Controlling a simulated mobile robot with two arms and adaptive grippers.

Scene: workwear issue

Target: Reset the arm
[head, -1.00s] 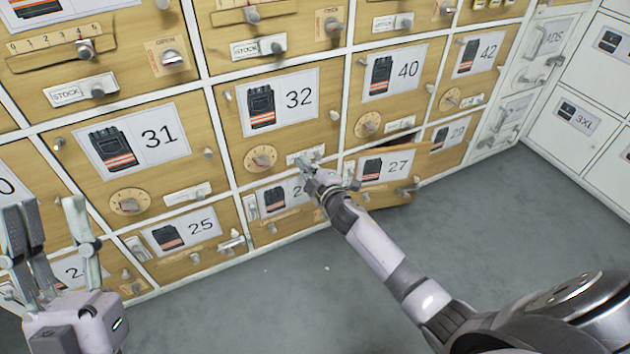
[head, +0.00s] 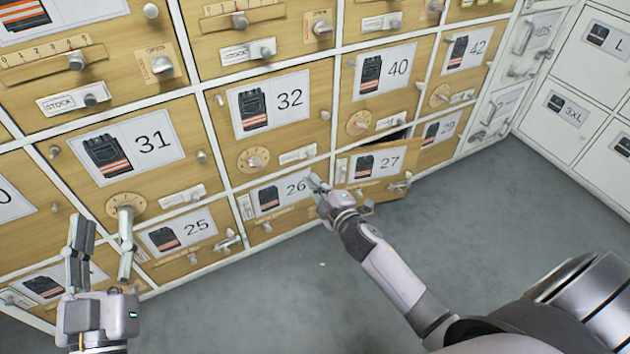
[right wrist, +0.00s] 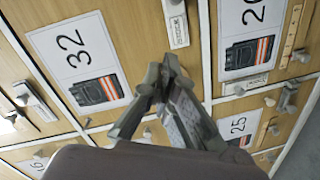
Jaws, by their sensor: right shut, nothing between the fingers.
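My right gripper (head: 316,184) is shut and empty, in front of the wooden drawer fronts between number 26 (head: 285,196) and number 27 (head: 376,165). In the right wrist view its fingertips (right wrist: 166,72) meet in front of the drawer fronts, with number 32 (right wrist: 78,62) to their left. I cannot tell whether they touch a front. My left gripper (head: 101,228) is open with nothing between its fingers. It is raised at the lower left, in front of the fronts below number 31 (head: 127,149), and one finger overlaps that front's dial in the picture.
Drawer 27 stands partly open, with a dark gap above its front. Knobs, dials and latches stick out from the cabinet. White lockers (head: 563,110) stand at the right. The grey floor (head: 270,310) is clear apart from small specks.

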